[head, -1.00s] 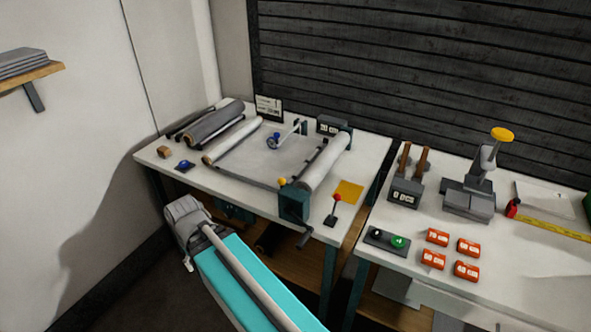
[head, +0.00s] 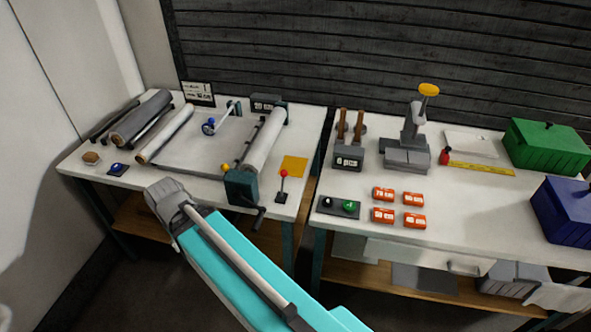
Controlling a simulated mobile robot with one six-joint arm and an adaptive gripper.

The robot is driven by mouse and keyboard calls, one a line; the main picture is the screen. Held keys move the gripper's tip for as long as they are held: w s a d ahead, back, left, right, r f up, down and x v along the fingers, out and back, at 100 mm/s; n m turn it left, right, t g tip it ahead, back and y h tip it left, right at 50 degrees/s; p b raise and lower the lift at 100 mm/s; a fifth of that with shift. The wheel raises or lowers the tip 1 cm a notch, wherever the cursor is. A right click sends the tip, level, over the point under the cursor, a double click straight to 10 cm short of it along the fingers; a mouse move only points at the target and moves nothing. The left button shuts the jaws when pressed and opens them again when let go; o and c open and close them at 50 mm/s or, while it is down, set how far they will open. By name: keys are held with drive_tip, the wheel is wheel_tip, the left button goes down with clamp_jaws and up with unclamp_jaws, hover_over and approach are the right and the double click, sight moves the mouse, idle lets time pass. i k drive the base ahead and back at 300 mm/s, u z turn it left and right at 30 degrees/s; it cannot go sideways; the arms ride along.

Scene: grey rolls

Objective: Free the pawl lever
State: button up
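The winding machine stands on the left table, with a dark teal crank box (head: 241,188) at its near end and a pale roll (head: 265,140) behind it. A small lever with a yellow knob (head: 225,168) sits at the box's top. A separate lever with a red knob (head: 283,174) stands upright on a dark base to the right of the box. I cannot tell which one is the pawl lever, and no pawl teeth can be made out. I make out no gripper fingers in view, and nothing seems to touch either lever.
The right table (head: 470,215) carries orange blocks (head: 383,194), a button box (head: 338,206), a grey press (head: 407,150), a green box (head: 545,145) and a blue box (head: 565,212). A gap separates the tables.

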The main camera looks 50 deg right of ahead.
sight(283, 174)
drive_tip(key=z, duration=0.65)
drive_tip(key=k, duration=1.4)
drive_tip(key=z, duration=0.3)
drive_tip(key=i, duration=1)
drive_tip(key=z, duration=0.05)
